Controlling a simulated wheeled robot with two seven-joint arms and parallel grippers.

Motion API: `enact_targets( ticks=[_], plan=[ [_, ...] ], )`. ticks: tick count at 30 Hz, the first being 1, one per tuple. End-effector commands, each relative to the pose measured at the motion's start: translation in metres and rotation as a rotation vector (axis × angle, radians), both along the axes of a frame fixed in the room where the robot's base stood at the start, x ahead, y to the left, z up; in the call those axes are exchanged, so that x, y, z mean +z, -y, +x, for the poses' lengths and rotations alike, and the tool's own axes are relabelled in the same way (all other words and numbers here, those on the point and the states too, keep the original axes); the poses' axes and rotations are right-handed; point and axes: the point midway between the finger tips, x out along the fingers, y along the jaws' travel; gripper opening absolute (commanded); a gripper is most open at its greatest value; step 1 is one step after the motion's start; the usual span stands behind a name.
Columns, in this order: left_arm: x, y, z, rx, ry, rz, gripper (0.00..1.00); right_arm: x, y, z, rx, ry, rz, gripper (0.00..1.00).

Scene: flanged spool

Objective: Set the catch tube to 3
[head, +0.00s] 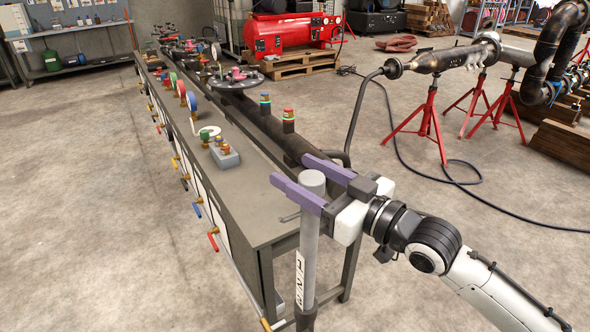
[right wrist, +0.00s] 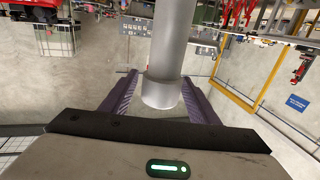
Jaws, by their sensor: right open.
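The catch tube (head: 310,235) is a grey upright cylinder with a flat round top, standing at the near end of the bench. A white strip with black digits (head: 300,280) runs down its lower left side; I cannot read the digits surely. Its bottom goes into a dark sleeve (head: 306,316) at the picture's lower edge. My right gripper (head: 290,168) is open, its purple fingers on either side of the tube near its top. In the right wrist view the tube (right wrist: 170,45) stands between the spread fingers, with visible gaps. My left gripper is not in view.
The long grey bench (head: 262,205) carries a dark pipe (head: 262,122), gauges and a small grey block with knobs (head: 224,155). Coloured valve handles stick out along its left side. Red stands (head: 428,125) hold a pipe behind. Open floor lies left and right.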

Motion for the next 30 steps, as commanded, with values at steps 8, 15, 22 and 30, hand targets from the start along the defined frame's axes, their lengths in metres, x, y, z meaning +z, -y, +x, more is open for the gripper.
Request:
enact_targets(
  ticks=[8,15,22,30],
  plan=[
    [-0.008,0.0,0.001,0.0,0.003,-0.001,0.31,-0.002,0.04,-0.041,-0.001,0.001,-0.003,0.55],
    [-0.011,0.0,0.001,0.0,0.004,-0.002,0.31,0.001,0.058,-0.059,0.0,0.003,0.001,0.55],
    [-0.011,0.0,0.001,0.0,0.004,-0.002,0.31,0.002,0.059,-0.061,0.001,0.004,0.003,0.55],
    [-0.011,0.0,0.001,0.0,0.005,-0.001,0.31,-0.022,0.06,-0.06,-0.026,-0.03,0.005,0.55]
  ],
)
